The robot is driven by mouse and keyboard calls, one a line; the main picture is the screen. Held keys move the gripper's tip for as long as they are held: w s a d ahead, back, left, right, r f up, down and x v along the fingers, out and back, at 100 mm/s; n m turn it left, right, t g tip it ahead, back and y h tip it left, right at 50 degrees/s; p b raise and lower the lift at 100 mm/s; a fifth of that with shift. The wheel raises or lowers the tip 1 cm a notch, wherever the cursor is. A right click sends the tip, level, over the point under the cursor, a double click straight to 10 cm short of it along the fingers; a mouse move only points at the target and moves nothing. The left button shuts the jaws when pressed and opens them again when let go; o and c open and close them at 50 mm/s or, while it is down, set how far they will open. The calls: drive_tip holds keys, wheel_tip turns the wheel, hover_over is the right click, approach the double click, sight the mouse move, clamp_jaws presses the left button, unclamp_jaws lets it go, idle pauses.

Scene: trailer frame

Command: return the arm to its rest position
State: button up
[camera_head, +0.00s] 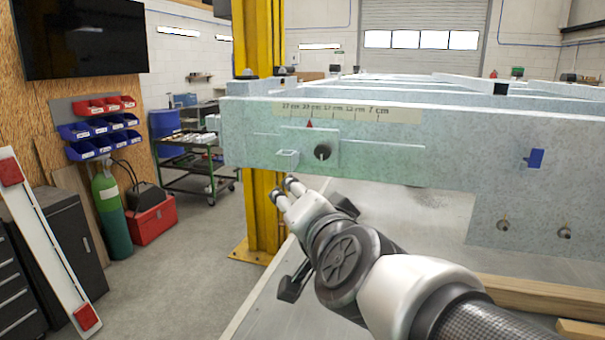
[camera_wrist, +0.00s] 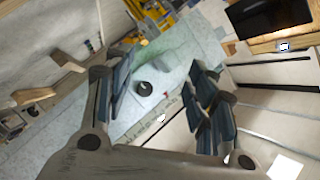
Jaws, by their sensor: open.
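The pale blue-green trailer frame (camera_head: 440,150) fills the right of the head view. Its near beam carries a centimetre scale (camera_head: 345,112), a red pointer (camera_head: 309,124), and a plate with a dark round knob or hole (camera_head: 322,152). A small square bracket (camera_head: 287,158) sticks out left of it. My arm reaches up from the bottom right, its end in front of and below this plate. In the wrist view my gripper (camera_wrist: 165,85) has its fingers wide apart with nothing held. The dark round part (camera_wrist: 144,88) shows between the fingers, clear of them.
Farther left are a green cylinder (camera_head: 111,215), a red toolbox (camera_head: 152,220), dark cabinets (camera_head: 70,240) and a green cart (camera_head: 190,165). Timber (camera_head: 530,295) lies at the lower right. Floor between cabinets and post is clear.

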drive_tip(key=s+d+f+n+g+h, duration=0.1)
drive_tip(key=s+d+f+n+g, duration=0.1)
drive_tip(key=s+f, duration=0.5)
drive_tip(key=s+d+f+n+g+h, duration=0.1)
drive_tip(key=s+d+f+n+g, duration=0.1)
drive_tip(key=s+d+f+g, duration=0.3)
drive_tip(key=s+d+f+n+g+h, duration=0.2)
drive_tip(key=s+d+f, duration=0.5)
drive_tip(key=s, duration=0.6)
wheel_tip(320, 180, down, 2)
drive_tip(key=shift+d+f+n+g, duration=0.1)
drive_tip(key=shift+d+n+g, duration=0.15)
drive_tip(key=shift+n+g, duration=0.4)
